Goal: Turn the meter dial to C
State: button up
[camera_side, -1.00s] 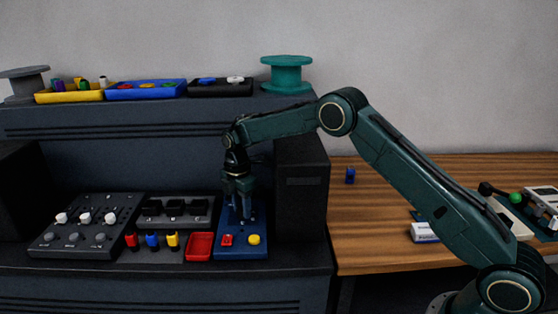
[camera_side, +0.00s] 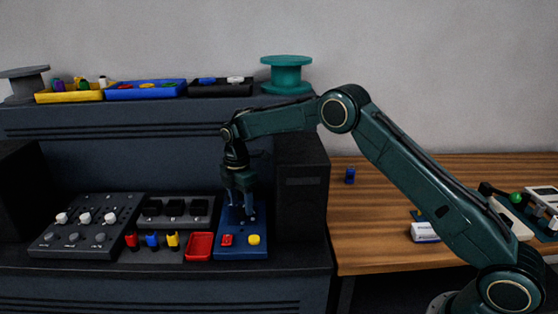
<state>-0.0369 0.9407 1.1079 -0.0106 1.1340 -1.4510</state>
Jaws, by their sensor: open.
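The blue meter (camera_side: 240,249) lies on the dark bench, with a red button (camera_side: 227,240) and a yellow button (camera_side: 254,239) at its front. My gripper (camera_side: 241,214) points down over the upper part of the meter, with its fingers apart. A small dark part, perhaps the dial, shows beside the fingertips, but the gripper hides most of it. I cannot tell where the dial points or whether the fingers touch it. No letter marks are readable.
A red tray (camera_side: 199,246) sits just left of the meter. A black box (camera_side: 302,187) stands close on the right.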

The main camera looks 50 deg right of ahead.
aim_at(241, 207)
notch_tip(241, 207, up, 12)
jog(key=shift+w, duration=0.25)
dwell(0.3)
jog(key=shift+r, duration=0.1)
jog(key=shift+s+d+n+t, duration=0.2)
jog(key=shift+s+n, duration=0.15)
jog(key=shift+n, duration=0.75)
jog(key=shift+s+d+n+t, duration=0.1)
jog(key=shift+s+n+t, duration=0.2)
jog(key=shift+n, duration=0.8)
jog(key=f, duration=1.3)
jog(key=shift+w+a+f, duration=0.15)
jog(key=shift+w+f, duration=0.05)
jog(key=shift+f, duration=0.15)
